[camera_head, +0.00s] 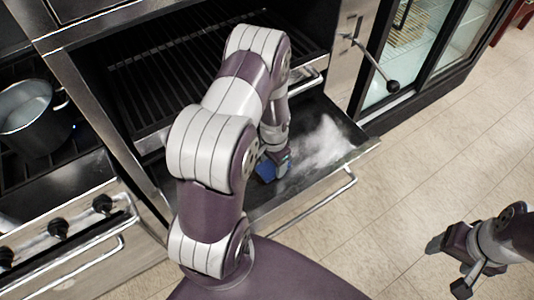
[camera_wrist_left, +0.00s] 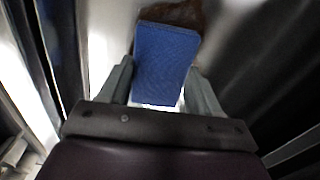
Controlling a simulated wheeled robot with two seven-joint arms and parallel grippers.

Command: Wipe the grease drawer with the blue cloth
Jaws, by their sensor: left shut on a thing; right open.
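The grease drawer (camera_head: 338,158) is pulled out below the grill, with a dark inside and a pale, whitish smear (camera_head: 318,143) on its right part. My left gripper (camera_head: 272,170) is down at the drawer and shut on the blue cloth (camera_head: 265,171). In the left wrist view the blue cloth (camera_wrist_left: 165,60) sits between the two fingers (camera_wrist_left: 160,85), with a brown patch (camera_wrist_left: 178,13) just beyond it. Whether the cloth touches the drawer floor I cannot tell. My left arm hides part of the drawer. My right gripper (camera_head: 449,268) is open and empty over the floor at the lower right.
The grill rack (camera_head: 165,80) is above the drawer. A drawer handle (camera_head: 305,207) runs along the front edge. A stove with a grey pot (camera_head: 32,118) stands at left. A black-knobbed lever (camera_head: 392,86) sticks out at upper right. The tiled floor (camera_head: 440,150) at right is clear.

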